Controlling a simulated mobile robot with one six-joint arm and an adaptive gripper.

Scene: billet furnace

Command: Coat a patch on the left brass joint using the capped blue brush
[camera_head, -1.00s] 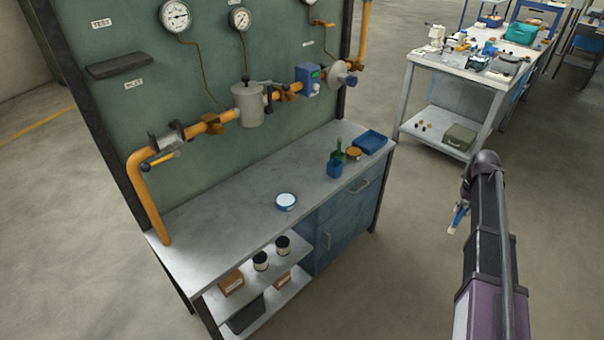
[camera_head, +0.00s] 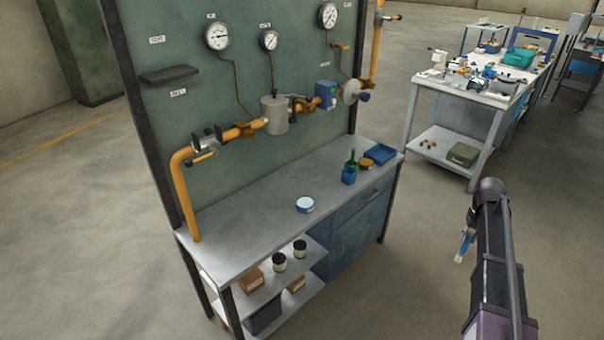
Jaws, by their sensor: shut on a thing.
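My gripper (camera_head: 470,220) is at the right, over open floor, well apart from the bench, and partly hidden by my arm. It is shut on a slim blue brush (camera_head: 465,243), which hangs tilted down with a pale tip. Whether the tip is a cap or bristles is too small to tell. The left brass joint (camera_head: 247,129) sits on the yellow-orange pipe (camera_head: 180,180) in front of the green panel, left of a grey cylinder (camera_head: 274,115). A second brass joint (camera_head: 305,105) is right of the cylinder.
The bench (camera_head: 240,232) below the pipe carries a round white-topped tin (camera_head: 305,204), a blue cup (camera_head: 349,175) with a green bottle, and a blue tray (camera_head: 380,153). A cluttered worktable (camera_head: 450,85) stands at the back right. Floor between my arm and the bench is clear.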

